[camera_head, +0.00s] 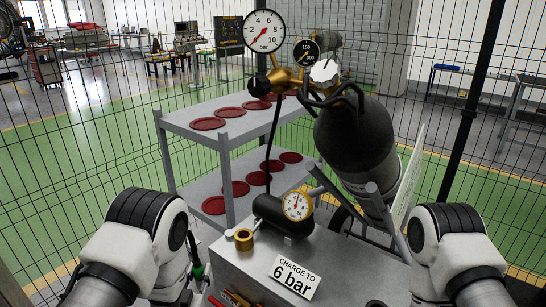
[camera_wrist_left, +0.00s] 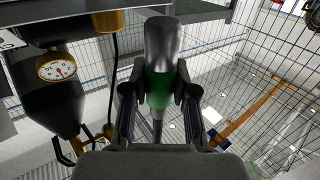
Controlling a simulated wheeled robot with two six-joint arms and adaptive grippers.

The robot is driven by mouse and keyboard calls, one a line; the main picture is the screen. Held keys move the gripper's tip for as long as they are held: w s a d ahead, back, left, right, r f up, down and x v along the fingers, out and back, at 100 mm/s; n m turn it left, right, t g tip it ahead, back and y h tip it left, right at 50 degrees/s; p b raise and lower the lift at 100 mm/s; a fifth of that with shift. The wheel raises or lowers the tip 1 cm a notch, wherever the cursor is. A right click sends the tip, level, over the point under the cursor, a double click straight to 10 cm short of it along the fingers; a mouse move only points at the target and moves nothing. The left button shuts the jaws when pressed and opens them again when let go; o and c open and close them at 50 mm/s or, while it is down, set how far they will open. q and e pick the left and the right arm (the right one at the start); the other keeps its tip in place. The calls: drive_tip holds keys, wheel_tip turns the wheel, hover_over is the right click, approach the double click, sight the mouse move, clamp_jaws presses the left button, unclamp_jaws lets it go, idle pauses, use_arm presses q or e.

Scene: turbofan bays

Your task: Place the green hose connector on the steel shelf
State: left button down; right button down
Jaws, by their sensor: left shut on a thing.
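The green hose connector (camera_wrist_left: 160,88), a green collar with a dark metal body, is between the two black fingers of my left gripper (camera_wrist_left: 160,100) in the left wrist view. The fingers are shut on its green part. In the head view a small bit of the green connector (camera_head: 198,271) shows beside my left arm, low at the left of the grey cabinet. The grey two-level steel shelf (camera_head: 226,133) stands farther back, apart from the gripper, with red round discs on both levels. My right arm shows at the right, but its gripper is out of sight.
The grey cabinet (camera_head: 350,262) carries a "CHARGE TO 6 bar" sign (camera_head: 293,278), a small gauge (camera_head: 297,204) and a brass ring (camera_head: 243,240). A dark gas cylinder (camera_head: 355,140) with regulator gauges leans right of the shelf. Wire mesh fencing stands behind.

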use_arm(q)
drive_tip(key=shift+n+y, duration=0.4)
drive_tip(key=shift+y, duration=0.2)
drive_tip(key=s, duration=0.1)
drive_tip(key=s+a+r, duration=0.1)
drive_tip(key=s+r, duration=0.1)
drive_tip(key=s, duration=0.1)
drive_tip(key=shift+a+r, duration=0.15)
drive_tip(key=shift+a, duration=0.1)
